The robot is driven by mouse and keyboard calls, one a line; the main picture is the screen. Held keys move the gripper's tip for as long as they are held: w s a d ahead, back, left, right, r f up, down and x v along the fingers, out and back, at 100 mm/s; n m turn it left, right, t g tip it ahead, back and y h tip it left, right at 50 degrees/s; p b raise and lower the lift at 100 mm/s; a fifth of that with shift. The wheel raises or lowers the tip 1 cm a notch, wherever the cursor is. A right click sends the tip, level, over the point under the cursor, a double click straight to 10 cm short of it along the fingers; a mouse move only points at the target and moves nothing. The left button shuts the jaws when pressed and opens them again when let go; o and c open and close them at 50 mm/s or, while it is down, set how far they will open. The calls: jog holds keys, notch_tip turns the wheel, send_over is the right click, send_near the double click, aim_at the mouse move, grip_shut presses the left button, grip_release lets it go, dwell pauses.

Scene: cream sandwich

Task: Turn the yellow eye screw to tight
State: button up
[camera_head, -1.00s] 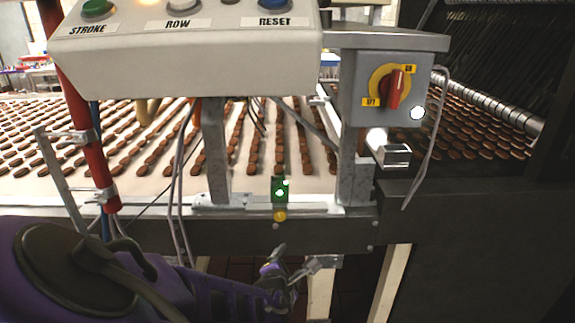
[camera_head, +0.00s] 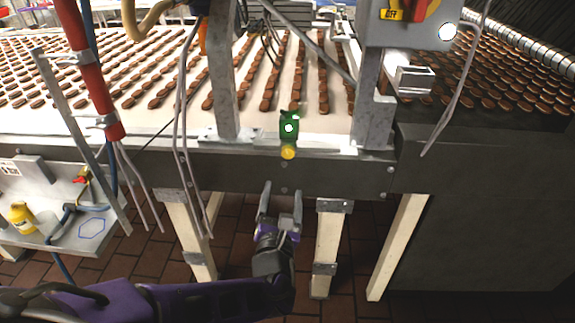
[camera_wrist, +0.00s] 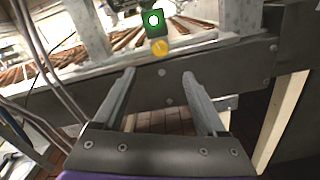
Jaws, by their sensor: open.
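The yellow eye screw (camera_head: 288,152) sits on the front face of the conveyor frame, just below a green block (camera_head: 289,127) with a pale round spot. In the wrist view the yellow screw (camera_wrist: 160,47) is ahead of the fingers, near the middle top, under the green block (camera_wrist: 153,18). It looks like a round yellow disc; its turn angle is too small to tell. My gripper (camera_head: 281,196) is open and empty, below the screw and apart from it.
The dark conveyor beam (camera_head: 340,172) runs across behind my gripper. Grey cables (camera_head: 181,150) and a red pipe (camera_head: 93,75) stand to the left. A shelf with a yellow bottle (camera_head: 21,216) is at far left. The switch box (camera_head: 400,25) is at upper right.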

aim_at(288, 154)
jog(key=w+b, duration=0.1)
jog(key=w, duration=0.8)
jog(key=w+b, duration=0.1)
jog(key=w, duration=0.4)
jog(key=shift+w+d+b, duration=0.2)
jog(key=shift+d+b, duration=0.05)
jog(key=shift+b, duration=0.05)
jog(key=shift+c, duration=0.2)
grip_shut()
